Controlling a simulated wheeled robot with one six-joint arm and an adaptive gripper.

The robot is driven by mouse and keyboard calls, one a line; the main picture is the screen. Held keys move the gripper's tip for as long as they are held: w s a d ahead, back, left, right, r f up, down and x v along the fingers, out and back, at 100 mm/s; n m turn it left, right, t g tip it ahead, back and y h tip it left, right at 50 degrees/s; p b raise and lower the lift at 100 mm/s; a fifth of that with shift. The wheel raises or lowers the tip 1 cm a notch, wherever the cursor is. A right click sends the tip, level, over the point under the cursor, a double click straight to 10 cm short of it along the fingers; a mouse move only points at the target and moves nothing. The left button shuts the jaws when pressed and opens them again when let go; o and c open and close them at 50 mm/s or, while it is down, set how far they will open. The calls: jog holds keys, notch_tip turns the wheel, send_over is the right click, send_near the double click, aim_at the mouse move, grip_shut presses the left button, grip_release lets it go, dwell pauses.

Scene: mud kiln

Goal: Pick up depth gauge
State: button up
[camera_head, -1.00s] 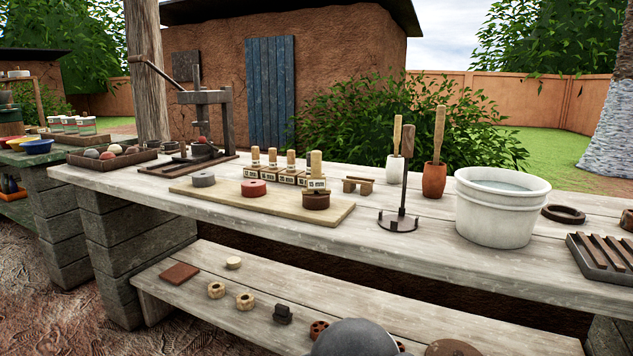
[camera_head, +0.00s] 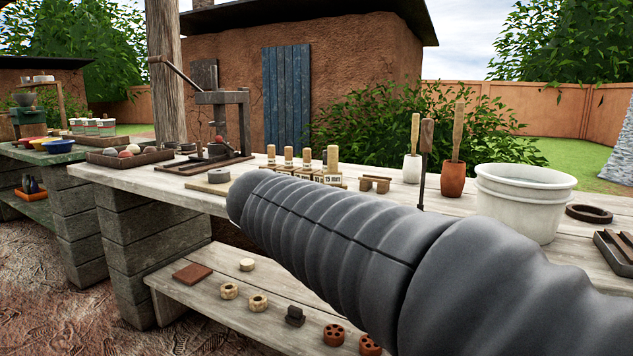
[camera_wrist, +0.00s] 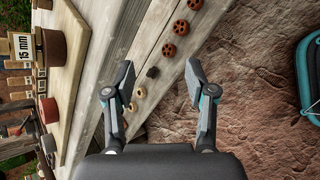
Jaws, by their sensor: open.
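I cannot tell for sure which object is the depth gauge. One candidate is an upright tool with a dark wooden handle (camera_head: 426,150) on the bench; my arm hides its base. Other candidates are wooden pegs in small labelled blocks, one marked 15 mm (camera_head: 332,165). That label also shows in the wrist view (camera_wrist: 24,45), at the upper left. My gripper (camera_wrist: 156,90) is open and empty in the wrist view, above the bench's front edge and lower shelf. It does not show in the head view, where my arm crosses the bench.
A lever press (camera_head: 222,130) stands at the left. The lower shelf (camera_head: 205,285) holds several small pieces, including perforated red-brown discs (camera_wrist: 180,28). Open ground (camera_wrist: 240,80) lies in front.

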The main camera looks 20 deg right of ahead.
jog(key=w+r+n+t+h+b, duration=0.1)
jog(key=w+r+n+h+b, duration=0.1)
jog(key=w+r+n+h, duration=0.6)
jog(key=b, duration=0.1)
send_near(329, 160)
jog(key=shift+n+t, duration=0.3)
jog(key=shift+n, duration=0.1)
jog(key=x, duration=0.6)
jog(key=shift+s+d+r+b, duration=0.2)
jog(key=shift+s+b, duration=0.1)
jog(key=shift+s, duration=0.1)
jog(key=shift+w+f+b+x, duration=0.15)
jog(key=shift+b+x, duration=0.1)
jog(key=shift+x, duration=1.05)
jog(key=shift+w+f+b+x, duration=0.1)
jog(key=shift+f+b+x, duration=0.1)
jog(key=shift+x, duration=1.15)
jog(key=shift+a+r, duration=0.1)
jog(key=shift+a, duration=0.05)
grip_shut()
